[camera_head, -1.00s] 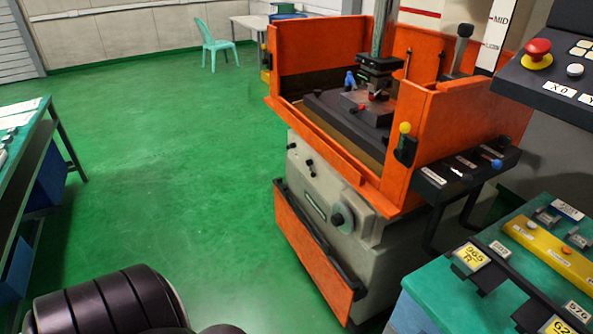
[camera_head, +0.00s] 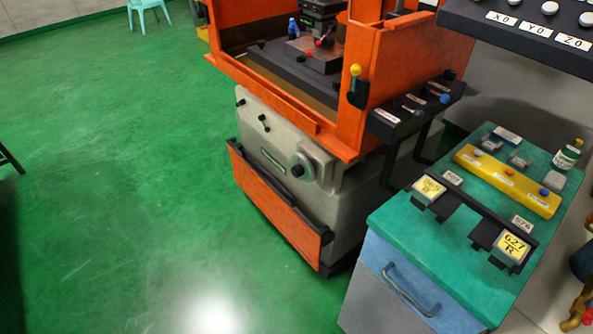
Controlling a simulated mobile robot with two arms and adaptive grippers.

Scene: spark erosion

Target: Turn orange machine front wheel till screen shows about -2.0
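The orange machine (camera_head: 277,223) stands at the centre top, with an orange tank on a grey base. A round grey front wheel (camera_head: 300,168) with a dark hub sits on the right part of the base's front face. The screen with its number is not in view; only the lower part of a dark control panel (camera_head: 530,33) with labels X0, Y0 and Z0 shows at the top right. Neither gripper is in view, so I cannot see whether they are open or shut.
A teal-topped cabinet (camera_head: 400,222) with a yellow block (camera_head: 508,181) and yellow-labelled parts stands at the lower right, close to the machine.

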